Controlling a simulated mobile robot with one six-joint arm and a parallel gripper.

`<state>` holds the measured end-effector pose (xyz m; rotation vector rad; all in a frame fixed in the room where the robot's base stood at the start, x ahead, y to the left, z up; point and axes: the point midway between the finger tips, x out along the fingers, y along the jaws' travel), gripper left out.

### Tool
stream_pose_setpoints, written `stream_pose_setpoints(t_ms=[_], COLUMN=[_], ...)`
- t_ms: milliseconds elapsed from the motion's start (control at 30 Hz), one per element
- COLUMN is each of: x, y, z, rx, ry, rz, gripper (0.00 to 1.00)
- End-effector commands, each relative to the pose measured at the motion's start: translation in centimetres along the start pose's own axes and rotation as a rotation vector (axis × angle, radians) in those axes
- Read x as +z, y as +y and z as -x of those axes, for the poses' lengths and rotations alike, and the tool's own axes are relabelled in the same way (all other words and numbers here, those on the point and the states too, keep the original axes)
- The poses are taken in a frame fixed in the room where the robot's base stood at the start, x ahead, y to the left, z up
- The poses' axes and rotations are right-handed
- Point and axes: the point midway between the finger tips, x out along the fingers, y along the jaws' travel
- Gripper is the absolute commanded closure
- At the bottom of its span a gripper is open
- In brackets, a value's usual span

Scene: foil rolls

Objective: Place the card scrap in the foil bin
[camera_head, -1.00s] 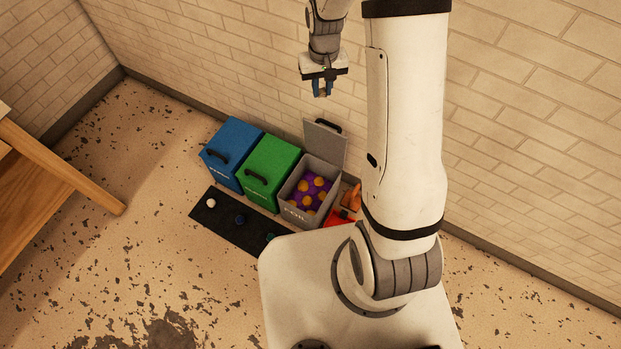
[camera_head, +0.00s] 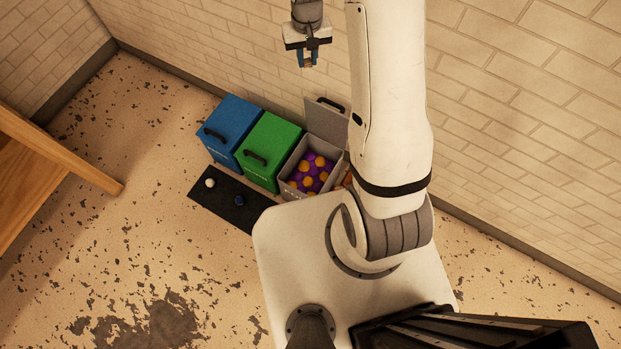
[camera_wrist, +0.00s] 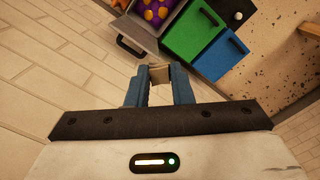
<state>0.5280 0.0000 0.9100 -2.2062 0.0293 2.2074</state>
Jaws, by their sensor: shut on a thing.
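My gripper (camera_head: 307,61) is held high in front of the brick wall, above the row of bins. In the wrist view (camera_wrist: 159,84) its blue fingers are shut on a small tan card scrap (camera_wrist: 160,72) at the fingertips. In the wrist view the open foil bin (camera_wrist: 174,22) is at the top, beyond the fingertips.
A green bin (camera_head: 268,141) and a blue bin (camera_head: 231,128), both lidded, stand left of the foil bin. A wooden table (camera_head: 60,150) is at left.

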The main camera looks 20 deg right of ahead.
Motion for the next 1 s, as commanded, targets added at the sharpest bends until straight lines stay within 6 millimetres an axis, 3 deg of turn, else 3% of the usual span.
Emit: stream_pose_setpoints(t_ms=[33,100,1000], x=[0.0,-0.1,0.4], y=[0.0,0.0,-0.6], z=[-2.8,-5.5,-38.5], rx=[0.000,-0.001,-0.005], ry=[-0.003,-0.004,-0.003], rz=[-0.018,-0.048,-0.431], gripper=[1.00,1.00,1.00])
